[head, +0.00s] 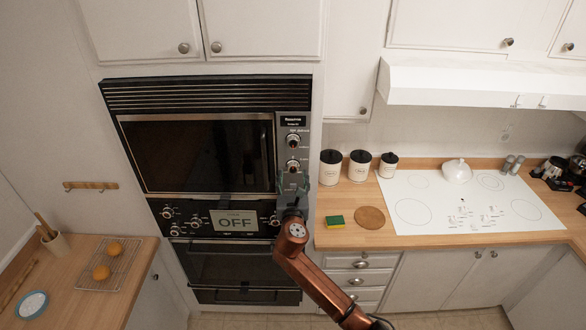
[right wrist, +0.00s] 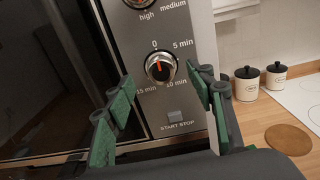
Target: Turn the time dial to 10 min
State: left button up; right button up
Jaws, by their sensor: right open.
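The time dial (right wrist: 160,67) is a round silver knob with a dark face and a red pointer mark. Labels 0, 5 min, 10 min and 15 min surround it; the exact pointer direction is hard to tell. In the head view the dial (head: 293,166) is the lower knob on the upper oven's right panel. My right gripper (head: 292,190) is in front of that panel, around the dial's lower side. In the right wrist view its green-padded fingers (right wrist: 160,108) are apart, either side of the dial, with nothing between them. My left gripper is not in view.
Above is a power knob (right wrist: 139,2) marked high and medium. A START STOP button (right wrist: 175,116) lies below the dial. The oven door (head: 200,155) is at left. Canisters (head: 359,166), a sponge (head: 335,221) and a round board (head: 369,217) sit on the right counter.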

aim_at(293, 169)
jog(key=shift+w, duration=2.05)
jog(key=shift+c, duration=0.7)
jog(key=c, duration=1)
